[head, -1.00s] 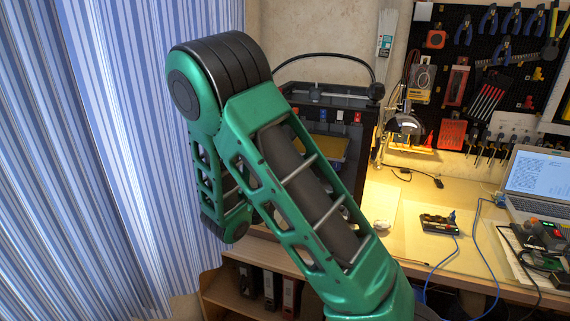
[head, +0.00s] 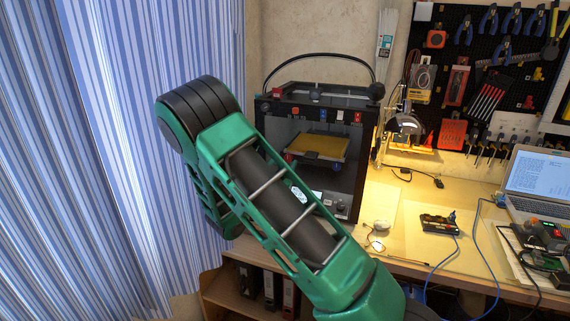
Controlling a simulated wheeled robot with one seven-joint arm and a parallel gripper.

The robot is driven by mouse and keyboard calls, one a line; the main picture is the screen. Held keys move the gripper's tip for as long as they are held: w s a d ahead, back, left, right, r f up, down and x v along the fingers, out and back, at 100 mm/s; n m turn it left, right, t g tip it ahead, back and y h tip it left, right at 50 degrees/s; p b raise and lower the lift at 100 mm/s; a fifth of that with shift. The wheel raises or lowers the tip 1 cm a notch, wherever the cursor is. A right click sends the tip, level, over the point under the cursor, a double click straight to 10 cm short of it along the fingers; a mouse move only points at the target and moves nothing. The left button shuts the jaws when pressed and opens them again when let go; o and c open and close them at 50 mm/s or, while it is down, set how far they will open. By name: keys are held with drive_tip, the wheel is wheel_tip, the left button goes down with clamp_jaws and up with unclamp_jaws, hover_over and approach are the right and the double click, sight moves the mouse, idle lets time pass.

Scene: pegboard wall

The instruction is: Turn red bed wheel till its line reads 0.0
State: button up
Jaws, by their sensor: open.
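The 3D printer (head: 350,190), a dark box frame, stands at the left end of the bench. Its yellow bed plate (head: 318,147) shows through the open front. A small red spot (head: 288,158) shows under the bed's left front corner and may be the red bed wheel; it is too small to read any line or number. My green arm crosses in front of the printer's lower left and hides part of it. My gripper is not in view.
A lamp (head: 405,122) stands right of the printer. Tools hang on the pegboard (head: 480,55). A striped curtain (head: 110,130) closes off the left.

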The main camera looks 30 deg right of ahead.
drive_tip(key=shift+x, duration=0.9)
drive_tip(key=c, duration=1.1)
drive_tip(key=shift+o, duration=0.2)
drive_tip(key=shift+w+n, duration=0.1)
drive_tip(key=shift+n, duration=0.2)
